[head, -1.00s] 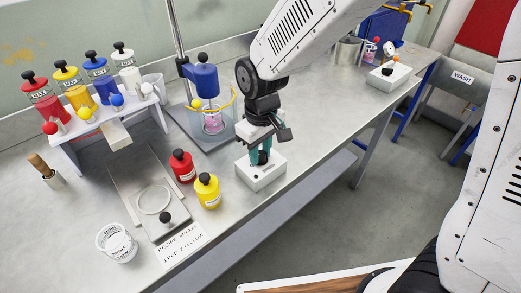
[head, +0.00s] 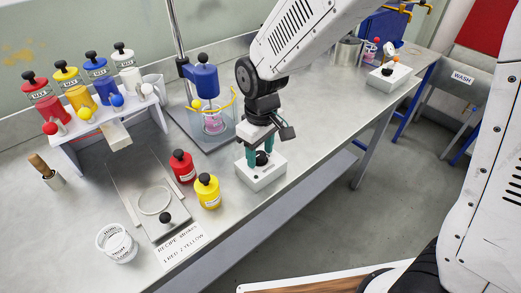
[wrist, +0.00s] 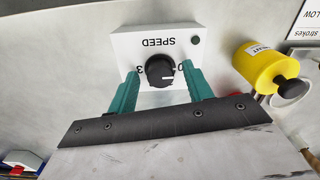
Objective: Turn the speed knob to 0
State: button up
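The speed knob (wrist: 159,70) is black and round, on a white box (wrist: 132,42) whose SPEED label appears upside down in the wrist view. A white mark on the knob points to the right there, roughly toward the side with the 0, which a finger partly covers. A 3 shows on the left side. My gripper (wrist: 163,74) is open, one teal finger on each side of the knob with gaps between. In the head view my gripper (head: 263,155) stands over the box (head: 259,179), its fingers around the knob.
Yellow (head: 207,191) and red (head: 183,167) bottles stand close left of the box. A stirring stand with a blue motor (head: 205,80) is behind it. The bench's front edge is close. A scale (head: 150,195) lies further left.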

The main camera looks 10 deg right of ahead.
aim_at(261, 154)
notch_tip(261, 154, up, 8)
jog(key=shift+f, duration=0.1)
dwell(0.4)
jog(key=s+d+r+m, duration=0.4)
jog(key=s+d, duration=0.5)
jog(key=d, duration=0.1)
jog(key=s+d+r+m+t, duration=0.1)
jog(key=s+d+r+m, duration=0.3)
jog(key=s+d, duration=0.6)
jog(key=shift+s+d+r+m+t, duration=0.3)
jog(key=shift+d+r+m, duration=0.1)
jog(key=shift+d+r, duration=0.15)
jog(key=shift+c, duration=0.3)
